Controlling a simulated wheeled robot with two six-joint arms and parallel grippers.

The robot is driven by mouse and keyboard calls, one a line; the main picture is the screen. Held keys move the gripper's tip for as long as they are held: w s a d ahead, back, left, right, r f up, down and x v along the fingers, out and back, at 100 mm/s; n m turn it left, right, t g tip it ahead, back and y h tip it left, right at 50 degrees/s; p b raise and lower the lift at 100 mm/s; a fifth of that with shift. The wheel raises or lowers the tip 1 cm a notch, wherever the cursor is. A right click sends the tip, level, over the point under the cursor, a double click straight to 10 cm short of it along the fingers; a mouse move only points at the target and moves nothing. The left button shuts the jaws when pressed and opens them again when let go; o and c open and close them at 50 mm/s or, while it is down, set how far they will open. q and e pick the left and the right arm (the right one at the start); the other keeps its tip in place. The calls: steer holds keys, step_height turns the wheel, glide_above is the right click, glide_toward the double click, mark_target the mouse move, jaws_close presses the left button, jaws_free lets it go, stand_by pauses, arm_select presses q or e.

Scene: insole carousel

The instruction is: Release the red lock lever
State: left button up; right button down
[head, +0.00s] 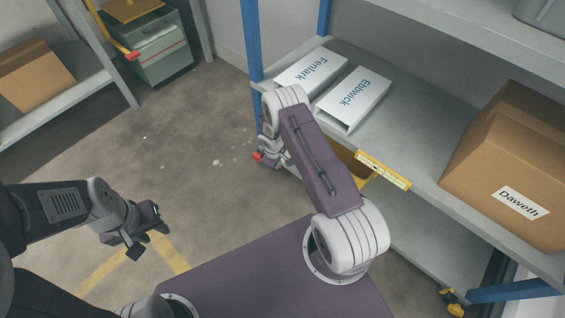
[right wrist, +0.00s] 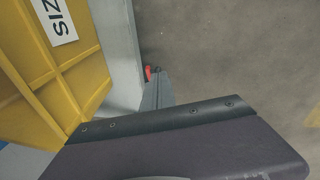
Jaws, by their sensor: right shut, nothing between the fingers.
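The red lock lever (head: 257,156) shows as a small red piece beside the blue shelf post, at the far end of my right arm. In the right wrist view a red piece (right wrist: 148,72) shows just at the tip of my right gripper (right wrist: 157,84), along the grey shelf edge. The gripper is shut and empty; I cannot tell whether it touches the lever. My right gripper is mostly hidden behind my arm in the head view. My left gripper (head: 147,243) hangs over the floor at left, apart from everything, its fingers spread and empty.
A yellow bin (right wrist: 55,65) with a label lies close beside my right gripper. White boxes Fenlark (head: 308,72) and Ebbwick (head: 355,97) and a cardboard box Daweth (head: 515,165) stand on the grey shelf (head: 410,145). The floor (head: 190,140) at left is open.

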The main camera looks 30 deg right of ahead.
steer(key=shift+s+d+r+b, duration=0.2)
steer(key=shift+s+r+b, duration=0.55)
steer(key=shift+s, duration=0.4)
steer(key=shift+s+d+r+b, duration=0.2)
steer(key=shift+s+r+b, duration=0.45)
steer(key=shift+s+r, duration=0.35)
steer(key=shift+f, duration=0.2)
